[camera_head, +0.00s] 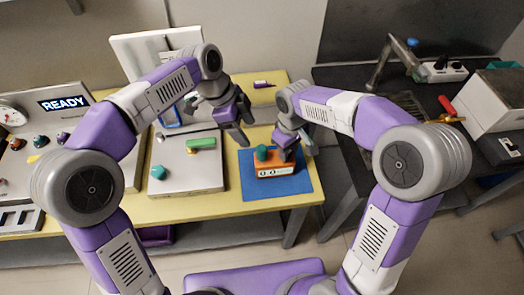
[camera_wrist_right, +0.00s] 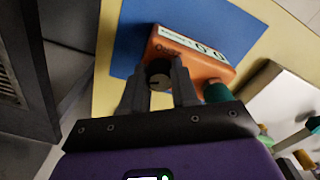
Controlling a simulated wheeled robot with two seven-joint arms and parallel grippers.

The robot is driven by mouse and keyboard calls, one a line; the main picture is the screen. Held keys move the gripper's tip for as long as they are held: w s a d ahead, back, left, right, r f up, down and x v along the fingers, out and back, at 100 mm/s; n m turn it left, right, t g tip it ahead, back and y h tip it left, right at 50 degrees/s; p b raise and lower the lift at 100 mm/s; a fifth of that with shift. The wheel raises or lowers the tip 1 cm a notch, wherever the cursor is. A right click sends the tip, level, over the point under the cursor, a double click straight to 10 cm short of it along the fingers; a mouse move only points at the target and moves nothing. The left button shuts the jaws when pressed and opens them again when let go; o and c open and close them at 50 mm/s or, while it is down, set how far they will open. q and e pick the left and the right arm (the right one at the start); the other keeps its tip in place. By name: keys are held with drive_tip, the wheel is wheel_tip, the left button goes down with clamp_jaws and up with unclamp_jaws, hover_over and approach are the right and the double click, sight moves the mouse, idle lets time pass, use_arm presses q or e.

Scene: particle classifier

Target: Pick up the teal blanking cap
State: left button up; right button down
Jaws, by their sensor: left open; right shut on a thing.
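An orange instrument (camera_head: 292,168) with a small display stands on a blue mat (camera_head: 250,190). A teal cap-like piece (camera_head: 262,152) sits on it; it also shows in the right wrist view (camera_wrist_right: 216,92). Another teal piece (camera_head: 158,172) lies on the pale tray (camera_head: 185,186) to the left. I cannot tell which is the blanking cap. My right gripper (camera_wrist_right: 159,84) is shut on a dark round knob (camera_wrist_right: 158,72) on the orange instrument, beside the teal piece. My left gripper (camera_head: 237,130) is open and empty, above the table between tray and mat.
A green block (camera_head: 201,143) lies on the tray. A READY panel (camera_head: 62,104) and several small coloured knobs are at the left. A dark bench (camera_head: 345,85) with a clamp arm and a red-handled tool (camera_head: 447,105) stands right. Yellow table shows behind the mat.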

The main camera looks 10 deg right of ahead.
sight(259, 147)
use_arm(q)
drive_tip(key=x, duration=1)
drive_tip(key=shift+s+d, duration=0.1)
drive_tip(key=shift+d, duration=0.1)
drive_tip(key=c, duration=1.1)
drive_tip(key=shift+r, duration=0.1)
wheel_tip(259, 147, up, 10)
